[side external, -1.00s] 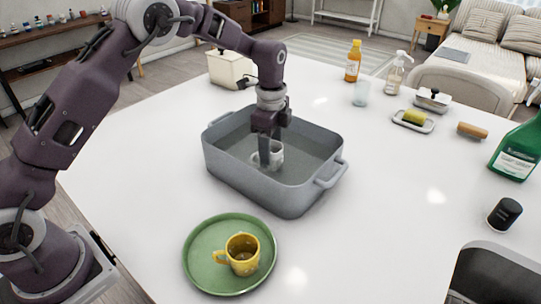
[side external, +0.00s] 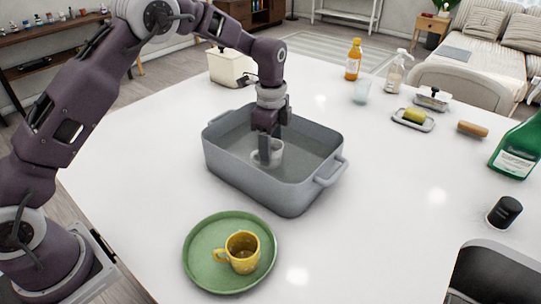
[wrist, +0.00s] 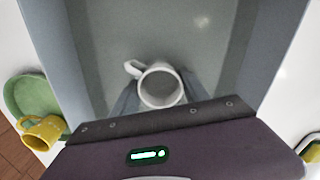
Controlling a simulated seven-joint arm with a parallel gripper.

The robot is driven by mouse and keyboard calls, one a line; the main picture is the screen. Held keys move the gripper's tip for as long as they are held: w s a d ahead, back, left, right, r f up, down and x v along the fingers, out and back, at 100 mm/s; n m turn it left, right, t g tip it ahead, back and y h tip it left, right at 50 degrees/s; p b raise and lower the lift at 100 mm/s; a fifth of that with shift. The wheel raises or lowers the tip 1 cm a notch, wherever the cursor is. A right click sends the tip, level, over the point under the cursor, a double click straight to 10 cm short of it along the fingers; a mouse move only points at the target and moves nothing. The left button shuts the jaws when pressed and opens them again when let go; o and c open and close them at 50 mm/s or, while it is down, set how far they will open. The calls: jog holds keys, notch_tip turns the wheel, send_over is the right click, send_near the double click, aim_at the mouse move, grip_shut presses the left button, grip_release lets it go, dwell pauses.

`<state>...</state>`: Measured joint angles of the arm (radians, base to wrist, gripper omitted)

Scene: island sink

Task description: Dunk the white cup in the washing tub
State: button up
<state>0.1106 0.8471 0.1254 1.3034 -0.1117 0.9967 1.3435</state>
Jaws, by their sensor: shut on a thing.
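The white cup (side external: 273,155) is inside the grey washing tub (side external: 253,183), near its middle. My gripper (side external: 264,158) reaches down into the tub and is shut on the white cup. In the wrist view the cup (wrist: 160,86) is upright between my fingers (wrist: 160,103), its handle pointing to the upper left. The tub (wrist: 270,55) surrounds it, with grey walls on both sides. The tub seems to hold water. I cannot tell whether the cup touches the tub floor.
A yellow cup (side external: 242,254) stands on a green plate (side external: 204,262) in front of the tub. A sponge (side external: 414,116) on a dish, bottles such as the orange one (side external: 353,61), and a green bottle (side external: 517,150) stand to the right. The white counter (side external: 385,195) right of the tub is clear.

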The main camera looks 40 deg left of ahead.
jog(key=shift+r, duration=0.1)
notch_tip(320, 180, up, 13)
dwell(0.9)
jog(key=shift+s+r, duration=0.1)
dwell(1.4)
